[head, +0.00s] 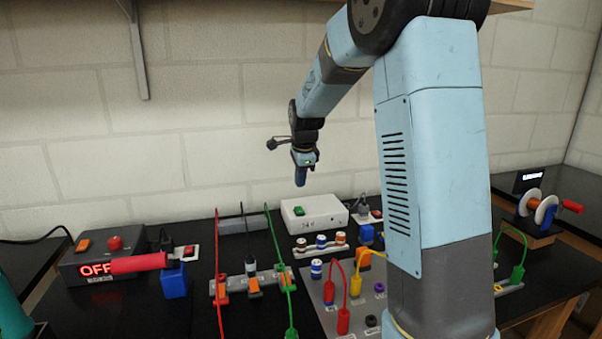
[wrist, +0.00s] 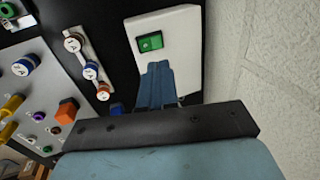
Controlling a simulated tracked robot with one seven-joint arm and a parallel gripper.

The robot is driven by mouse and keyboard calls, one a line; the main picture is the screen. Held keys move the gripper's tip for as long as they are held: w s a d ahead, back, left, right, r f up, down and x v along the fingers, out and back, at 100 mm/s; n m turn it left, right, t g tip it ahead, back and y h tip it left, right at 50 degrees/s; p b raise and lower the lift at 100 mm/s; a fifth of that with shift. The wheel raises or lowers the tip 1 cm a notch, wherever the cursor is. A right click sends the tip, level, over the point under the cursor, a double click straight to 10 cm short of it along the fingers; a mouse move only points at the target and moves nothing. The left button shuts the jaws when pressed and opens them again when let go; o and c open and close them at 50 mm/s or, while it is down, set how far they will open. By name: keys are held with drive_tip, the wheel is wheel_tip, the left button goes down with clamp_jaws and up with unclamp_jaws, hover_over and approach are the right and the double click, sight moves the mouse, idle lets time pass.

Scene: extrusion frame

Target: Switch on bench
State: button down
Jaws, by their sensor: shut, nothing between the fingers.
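A white box (head: 328,217) with a green rocker switch (head: 299,211) stands at the back of the bench against the wall; the label on its front is too small to read surely. In the wrist view the green switch (wrist: 150,41) lies just beyond my fingertips on the white box (wrist: 183,38). My gripper (head: 300,184) points down above the box in the head view, apart from it. Its blue fingers (wrist: 157,70) are together with nothing between them. A black unit (head: 80,262) at the left has a red display reading OFF, an orange switch (head: 83,245) and a red knob (head: 114,243).
A red cylindrical handle (head: 139,263) and a blue block (head: 174,281) sit by the black unit. Red, black and green leads (head: 270,240) stand in the middle. A grey panel with coloured terminals (head: 345,300) is in front of the box. The wall (wrist: 250,60) is close behind my gripper.

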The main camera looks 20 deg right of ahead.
sight(298, 207)
drive_tip(key=x, duration=0.9)
drive_tip(key=shift+a+f, duration=0.1)
drive_tip(key=shift+a, duration=0.05)
idle(0.4)
drive_tip(key=shift+s, duration=0.1)
